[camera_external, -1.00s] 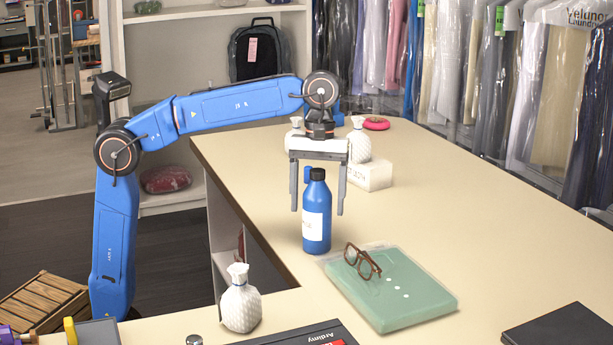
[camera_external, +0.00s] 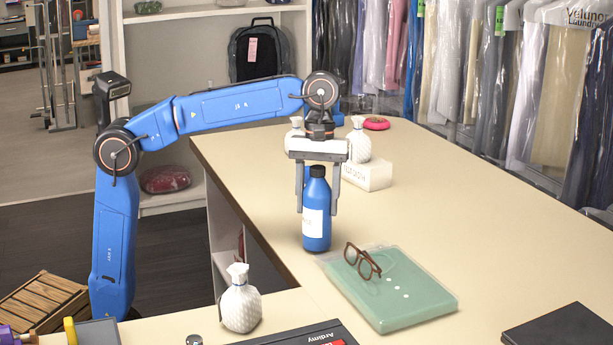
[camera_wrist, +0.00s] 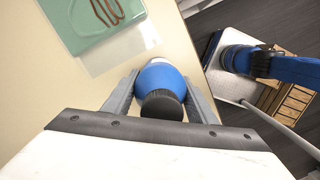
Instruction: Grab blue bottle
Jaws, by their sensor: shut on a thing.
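The blue bottle (camera_external: 318,228) has a black cap and a white label and stands upright on the cream counter. My gripper (camera_external: 317,210) points down over it, with one finger on each side, shut on the bottle's upper part. In the wrist view the bottle (camera_wrist: 161,78) lies between the two grey fingers, its black cap towards the camera. The bottle's base appears to rest on the counter.
A green folded garment (camera_external: 400,292) with brown glasses (camera_external: 362,262) on it lies just right of the bottle.

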